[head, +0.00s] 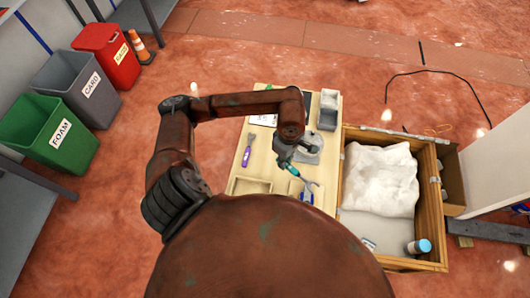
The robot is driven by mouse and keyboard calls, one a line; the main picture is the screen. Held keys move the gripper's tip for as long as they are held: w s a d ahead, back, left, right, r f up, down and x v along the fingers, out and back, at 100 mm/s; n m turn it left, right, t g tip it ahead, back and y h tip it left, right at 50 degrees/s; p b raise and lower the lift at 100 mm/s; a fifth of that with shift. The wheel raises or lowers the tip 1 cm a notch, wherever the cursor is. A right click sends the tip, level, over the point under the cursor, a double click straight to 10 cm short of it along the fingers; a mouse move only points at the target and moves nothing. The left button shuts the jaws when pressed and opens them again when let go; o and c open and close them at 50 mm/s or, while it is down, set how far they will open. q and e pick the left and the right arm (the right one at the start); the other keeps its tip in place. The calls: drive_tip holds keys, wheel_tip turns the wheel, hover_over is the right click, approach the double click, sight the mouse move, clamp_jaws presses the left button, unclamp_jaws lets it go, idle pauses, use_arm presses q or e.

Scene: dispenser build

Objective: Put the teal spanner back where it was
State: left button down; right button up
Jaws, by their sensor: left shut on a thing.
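The teal spanner (295,172) shows just below my left gripper, its teal handle at the jaws and a pale grey end pointing down and right. My left gripper (287,163) is shut on the spanner, over the right part of the pale work table (257,155). I cannot tell how high the spanner is above the table. A blue-handled tool (307,197) lies just below the spanner's end. My right gripper is not in view.
A purple-handled tool (247,153) lies left on the table. A grey box (328,112) stands at its back right. A wooden crate (432,185) holding white padding (382,180) and a blue-capped bottle (420,246) adjoins on the right. Labelled bins stand far left.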

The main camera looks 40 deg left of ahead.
use_arm(q)
drive_tip(key=s+a+f+n, duration=0.1)
drive_tip(key=s+f+n, duration=0.2)
drive_tip(key=n, duration=0.8)
drive_tip(key=n+p, duration=0.3)
drive_tip(key=n, duration=1)
hover_over(263, 163)
drive_tip(key=f, duration=1.2)
drive_tip(key=shift+s+d+f, duration=0.2)
drive_tip(key=shift+s+d, duration=0.2)
drive_tip(key=shift+w+a+f, duration=0.3)
drive_tip(key=shift+f, duration=0.2)
wheel_tip(263, 163, down, 3)
drive_tip(key=shift+f, duration=0.15)
